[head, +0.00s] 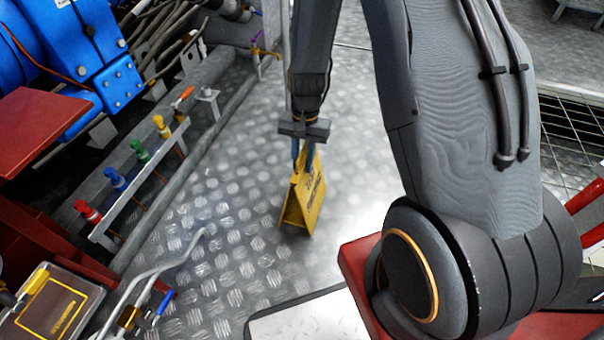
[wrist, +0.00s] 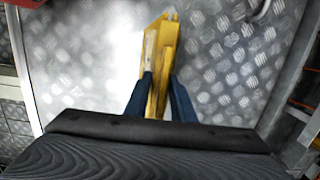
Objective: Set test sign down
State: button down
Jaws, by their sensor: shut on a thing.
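The test sign (head: 303,195) is a yellow folding A-frame sign with dark lettering, in the middle of the head view. It stands roughly upright at or just above the metal tread-plate floor (head: 215,260); I cannot tell whether its lower edge touches. My gripper (head: 304,158) comes down from above, its two blue fingers shut on the sign's top. In the wrist view the sign (wrist: 158,60) runs away from between the blue fingers (wrist: 158,90). The fingers hide part of the sign's upper end.
A rack of coloured valve handles (head: 138,152) and pipes runs along the left. Blue machinery (head: 75,50) stands at the upper left. A bent grey metal rail (head: 165,265) is at the lower left. The floor around the sign is clear.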

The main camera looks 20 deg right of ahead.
aim_at(305, 195)
jog(key=shift+f+b, duration=0.75)
jog(key=shift+f, duration=1.1)
jog(key=c, duration=1.5)
grip_release()
